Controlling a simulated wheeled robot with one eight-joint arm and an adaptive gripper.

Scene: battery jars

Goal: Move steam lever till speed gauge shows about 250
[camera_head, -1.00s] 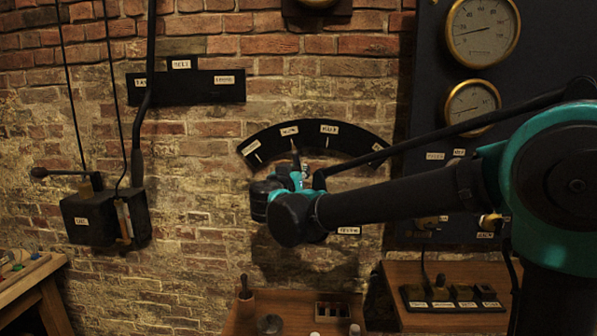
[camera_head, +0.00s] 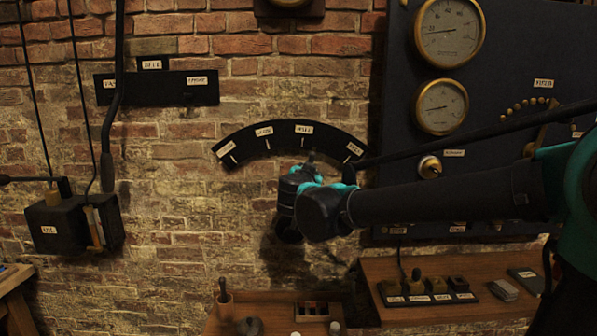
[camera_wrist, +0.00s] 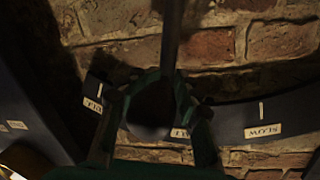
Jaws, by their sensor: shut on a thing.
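The steam lever is a dark rod (camera_wrist: 172,35) with a dark rounded knob end (camera_wrist: 152,106), seen in the wrist view. My gripper (camera_wrist: 160,92) is shut on it, one finger on each side. In the head view my gripper (camera_head: 306,172) hides most of the lever; a thin tip shows above it, in front of the curved black scale plate (camera_head: 268,138), right of the third label and left of the last. The upper round gauge (camera_head: 449,32) and lower gauge (camera_head: 441,106) have brass rims; their needles point roughly left. I cannot tell which is the speed gauge.
A dark panel (camera_head: 510,55) with a brass knob (camera_head: 429,167) stands at right, behind my arm. A wooden shelf (camera_head: 385,270) with small switches is below it. A black switch box (camera_head: 72,226) hangs at left on the brick wall.

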